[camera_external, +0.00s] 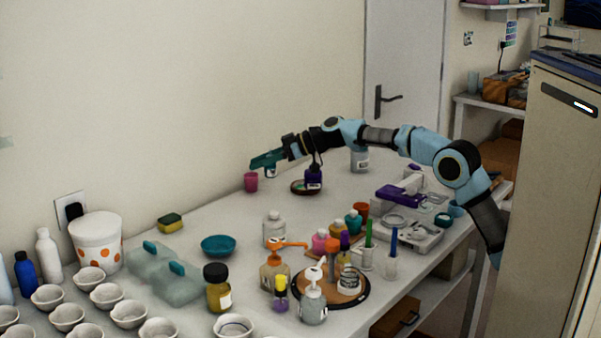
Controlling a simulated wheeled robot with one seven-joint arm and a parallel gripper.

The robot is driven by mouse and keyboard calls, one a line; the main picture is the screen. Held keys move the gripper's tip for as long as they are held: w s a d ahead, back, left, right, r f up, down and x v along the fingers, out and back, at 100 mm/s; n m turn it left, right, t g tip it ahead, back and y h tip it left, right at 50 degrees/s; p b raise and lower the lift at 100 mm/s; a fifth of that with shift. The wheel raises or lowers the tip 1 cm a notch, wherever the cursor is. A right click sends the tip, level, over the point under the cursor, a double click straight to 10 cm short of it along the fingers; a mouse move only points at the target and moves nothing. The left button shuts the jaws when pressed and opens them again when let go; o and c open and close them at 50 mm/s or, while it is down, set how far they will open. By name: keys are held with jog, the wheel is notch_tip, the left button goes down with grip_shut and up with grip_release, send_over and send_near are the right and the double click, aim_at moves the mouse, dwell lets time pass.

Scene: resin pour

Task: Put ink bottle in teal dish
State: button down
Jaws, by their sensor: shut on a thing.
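My gripper (262,161), with teal fingers, reaches left above the far side of the table. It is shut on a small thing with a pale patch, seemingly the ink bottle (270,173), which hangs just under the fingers. It is too small to see clearly, and the fingers hide part of it. The teal dish (218,245) sits on the table nearer the camera, below and left of my gripper. It looks empty.
A pink cup (250,182) stands below my gripper. A dark purple bottle (314,179) stands by a dark round dish (298,187). A yellow-green sponge (170,223) lies left of the teal dish. Table between cup and dish is clear.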

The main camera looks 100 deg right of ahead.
notch_tip(320, 180, up, 5)
jog(key=n+g+y+p, duration=0.2)
jog(key=n+y+p, duration=0.55)
jog(key=p, duration=1.75)
send_over(219, 248)
jog(key=w+a, duration=0.2)
jog(key=a, duration=0.1)
jog(key=shift+y, duration=0.45)
jog(key=f+p, duration=0.1)
jog(key=f, duration=0.4)
jog(key=f+p, duration=0.1)
jog(key=f, duration=0.4)
jog(key=shift+w+d+f, duration=0.15)
jog(key=shift+w+f, duration=0.05)
jog(key=shift+f+p, duration=0.7)
jog(key=shift+f, duration=1.6)
jog(key=shift+f, duration=0.15)
